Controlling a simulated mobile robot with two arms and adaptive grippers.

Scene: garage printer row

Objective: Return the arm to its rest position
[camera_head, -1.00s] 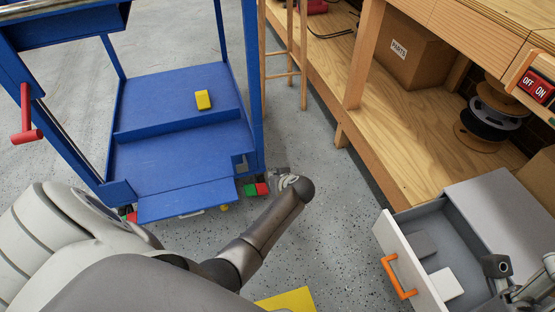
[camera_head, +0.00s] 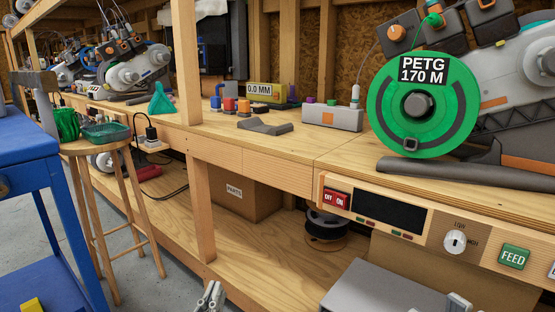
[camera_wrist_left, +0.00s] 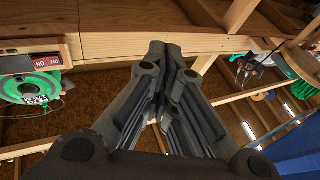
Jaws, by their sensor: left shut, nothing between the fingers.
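My left gripper (camera_head: 211,298) shows at the bottom edge of the head view, in front of the lower shelf of the workbench. In the left wrist view its dark fingers (camera_wrist_left: 170,52) are together, with nothing between them. Most of my left arm is out of the head view. A small grey part at the bottom right of the head view, by the grey cabinet top, seems to be my right gripper (camera_head: 458,303); its fingers cannot be made out.
The wooden workbench (camera_head: 330,148) runs across the view, with a green PETG spool (camera_head: 452,103) and printers on it. A stool (camera_head: 97,145) and blue cart (camera_head: 25,150) stand left. The grey cabinet (camera_head: 385,290) is at the lower right. Grey floor shows between cart and bench.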

